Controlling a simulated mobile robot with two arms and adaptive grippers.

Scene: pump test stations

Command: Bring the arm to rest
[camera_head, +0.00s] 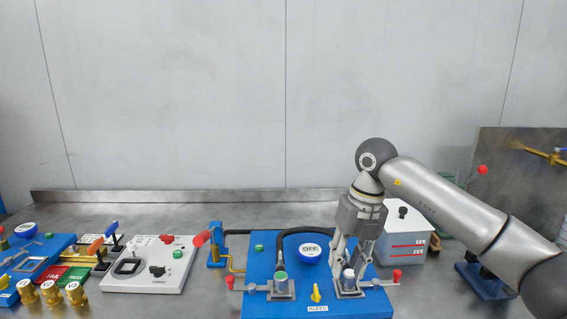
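My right arm (445,205) reaches in from the right. Its gripper (348,266) points down over the right part of a blue pump test board (262,298). Its two fingers are apart, with a small silver fitting (348,279) on the board showing between or just in front of their tips. I cannot tell whether the fingers touch the fitting, and I see nothing lifted. My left arm and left gripper are out of view.
A grey-white box (404,238) stands just right of the gripper. A white control panel (150,265) and brass parts (52,292) lie left. A wall closes the back.

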